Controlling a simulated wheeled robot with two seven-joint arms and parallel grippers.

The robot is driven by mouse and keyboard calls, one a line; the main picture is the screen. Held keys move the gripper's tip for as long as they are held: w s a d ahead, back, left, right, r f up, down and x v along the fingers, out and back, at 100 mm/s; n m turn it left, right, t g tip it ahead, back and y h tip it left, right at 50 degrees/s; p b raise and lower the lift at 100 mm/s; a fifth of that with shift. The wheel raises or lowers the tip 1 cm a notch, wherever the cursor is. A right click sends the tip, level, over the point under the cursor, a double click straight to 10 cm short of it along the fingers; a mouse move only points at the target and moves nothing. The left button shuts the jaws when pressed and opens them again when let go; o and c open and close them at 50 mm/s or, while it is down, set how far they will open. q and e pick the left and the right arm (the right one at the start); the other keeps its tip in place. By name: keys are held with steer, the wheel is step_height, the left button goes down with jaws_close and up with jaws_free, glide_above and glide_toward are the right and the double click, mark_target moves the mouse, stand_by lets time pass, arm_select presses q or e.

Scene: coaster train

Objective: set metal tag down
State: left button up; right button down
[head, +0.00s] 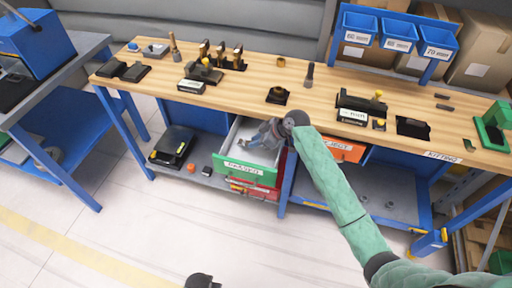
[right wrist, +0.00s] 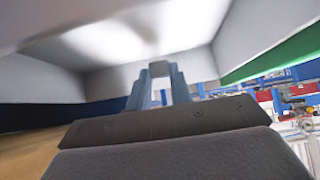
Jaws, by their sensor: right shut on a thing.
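My right gripper (head: 264,133) reaches down into the open drawer (head: 250,168) with the green, labelled front, under the workbench. In the right wrist view its two grey-blue fingers (right wrist: 160,85) are close together, with a small pale piece between their tips. I take this for the metal tag, but it is too small and washed out to make out its shape. Pale drawer walls surround the fingers in that view. I cannot tell whether the tag touches the drawer floor.
The wooden workbench (head: 325,102) above the drawer carries black fixtures, brass-topped parts and a black block (head: 278,95). An orange-fronted drawer (head: 343,149) is to the right. A black case (head: 172,146) lies on the lower shelf at left. Blue bins (head: 398,36) hang behind.

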steer(key=shift+f+p, duration=0.65)
steer(key=shift+f, duration=1.65)
arm_select(q)
steer(key=f, duration=0.3)
steer(key=shift+s+a+f, duration=0.15)
steer(key=shift+a+f, duration=0.2)
steer(key=shift+f, duration=0.05)
arm_select(e)
steer(key=shift+f, duration=0.15)
steer(key=c, duration=1.3)
jaws_free()
arm_select(q)
steer(key=shift+s, duration=0.1)
arm_select(e)
steer(key=shift+o, duration=0.2)
steer(key=shift+d+r, duration=0.3)
arm_select(q)
steer(key=w+d+r+b, duration=0.2)
steer(key=w+r+b, duration=0.1)
steer(key=r, duration=1)
steer(key=shift+w+d+r+b, duration=0.15)
steer(key=shift+r+b, duration=0.15)
steer(key=shift+b, duration=0.3)
arm_select(e)
steer(key=v, duration=1.1)
steer(key=shift+r, duration=0.25)
